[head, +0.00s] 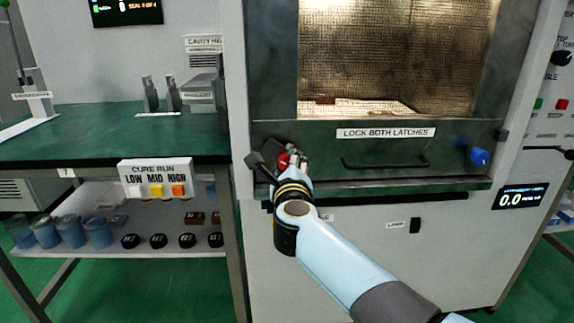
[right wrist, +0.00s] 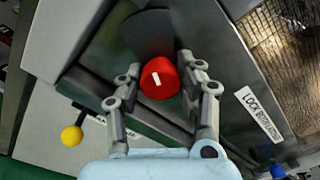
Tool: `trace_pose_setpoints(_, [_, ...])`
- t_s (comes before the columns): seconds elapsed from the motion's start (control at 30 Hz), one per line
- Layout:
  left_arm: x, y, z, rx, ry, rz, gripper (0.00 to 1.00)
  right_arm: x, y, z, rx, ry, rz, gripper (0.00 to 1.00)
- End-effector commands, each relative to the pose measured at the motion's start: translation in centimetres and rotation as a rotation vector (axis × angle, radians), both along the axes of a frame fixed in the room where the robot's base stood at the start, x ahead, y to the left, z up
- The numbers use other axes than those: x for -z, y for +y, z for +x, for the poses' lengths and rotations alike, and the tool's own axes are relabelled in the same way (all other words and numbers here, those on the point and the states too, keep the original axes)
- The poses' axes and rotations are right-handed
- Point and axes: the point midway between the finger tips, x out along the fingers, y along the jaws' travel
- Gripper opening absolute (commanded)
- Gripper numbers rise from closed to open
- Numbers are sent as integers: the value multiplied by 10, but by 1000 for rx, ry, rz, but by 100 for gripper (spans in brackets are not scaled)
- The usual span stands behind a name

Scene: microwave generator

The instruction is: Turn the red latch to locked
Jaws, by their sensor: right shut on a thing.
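The red latch (head: 284,159) is a round red knob at the lower left of the microwave door, partly hidden by my right gripper (head: 292,160) in the head view. In the right wrist view the red latch (right wrist: 160,78) faces me with a short white mark on it. My right gripper (right wrist: 158,92) has one finger on either side of the knob and is shut on it. The label LOCK BOTH LATCHES (head: 386,133) is on the door. The blue latch (head: 479,156) is at the door's lower right. My left gripper is not in view.
A dark door handle (head: 384,163) runs between the two latches. A green-topped bench (head: 100,135) with a CURE RUN button box (head: 155,172) stands at the left. In the wrist view a yellow ball (right wrist: 71,136) on a dark lever is below left of the knob.

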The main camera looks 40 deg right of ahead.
Motion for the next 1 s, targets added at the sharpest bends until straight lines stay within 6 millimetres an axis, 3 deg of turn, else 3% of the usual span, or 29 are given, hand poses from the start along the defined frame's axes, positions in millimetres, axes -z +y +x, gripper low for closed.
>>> trace_pose_setpoints(0.6, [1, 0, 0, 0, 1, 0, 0, -2, -1, 1, 1, -26, 37, 4])
trace_pose_setpoints(0.63, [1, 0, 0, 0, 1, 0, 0, -2, -1, 1, 1, -26, 37, 37])
trace_pose_setpoints(0.8, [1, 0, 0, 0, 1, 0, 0, -1, -1, 0, 1, -25, 36, 59])
trace_pose_setpoints(1.0, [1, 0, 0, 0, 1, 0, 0, -1, 0, 0, 1, -23, 36, 59])
